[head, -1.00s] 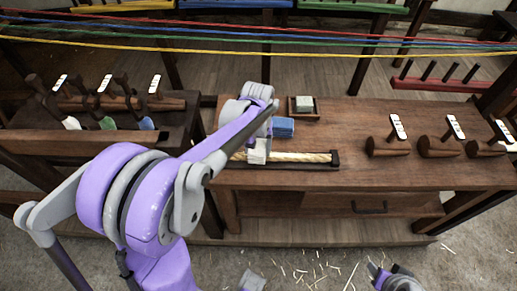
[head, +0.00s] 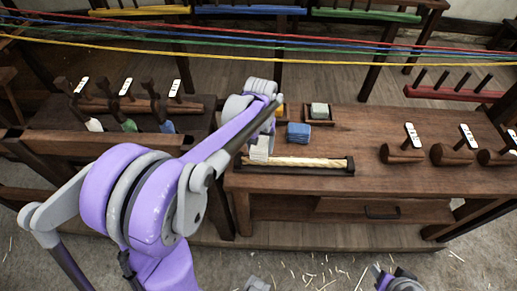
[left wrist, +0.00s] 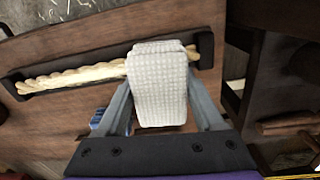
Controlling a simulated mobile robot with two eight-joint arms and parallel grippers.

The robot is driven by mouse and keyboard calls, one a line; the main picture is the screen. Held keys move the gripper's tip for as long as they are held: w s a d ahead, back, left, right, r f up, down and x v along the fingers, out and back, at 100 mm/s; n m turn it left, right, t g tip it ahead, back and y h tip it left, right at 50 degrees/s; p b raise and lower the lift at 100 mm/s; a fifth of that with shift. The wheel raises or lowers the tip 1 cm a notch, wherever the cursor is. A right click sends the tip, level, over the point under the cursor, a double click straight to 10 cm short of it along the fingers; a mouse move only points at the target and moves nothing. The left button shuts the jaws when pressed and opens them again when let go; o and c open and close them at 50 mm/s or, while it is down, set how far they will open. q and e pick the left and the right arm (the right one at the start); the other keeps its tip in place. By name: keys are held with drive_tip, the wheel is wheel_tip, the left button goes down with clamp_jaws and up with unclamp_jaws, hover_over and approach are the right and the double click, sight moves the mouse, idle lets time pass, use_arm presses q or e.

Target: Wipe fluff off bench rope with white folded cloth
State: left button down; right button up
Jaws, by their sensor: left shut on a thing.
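The pale bench rope (head: 310,162) lies straight in a dark holder (head: 350,165) along the bench's front edge. It also shows in the left wrist view (left wrist: 75,76). My left gripper (head: 262,143) is shut on the white folded cloth (head: 259,151), at the rope's left end in the head view. In the left wrist view the cloth (left wrist: 158,88) hangs between the fingers and covers the rope near one end bracket. I cannot tell how firmly it touches the rope. No separate fluff can be made out.
A blue folded block (head: 298,132) lies behind the rope. A small tray (head: 332,120) with a pale block stands behind that. Wooden mallet-like pegs with white tags (head: 402,152) stand at the right. Coloured ropes (head: 300,52) stretch across above the bench.

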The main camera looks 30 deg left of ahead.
sight(260, 141)
use_arm(q)
wheel_tip(260, 141, up, 2)
drive_tip(key=shift+a+p, duration=0.15)
drive_tip(key=shift+p, duration=0.3)
drive_tip(key=shift+r+p, duration=0.55)
drive_tip(key=shift+r, duration=0.45)
use_arm(e)
wheel_tip(260, 141, up, 3)
drive_tip(key=shift+f, duration=0.1)
use_arm(q)
drive_tip(key=shift+f, duration=0.1)
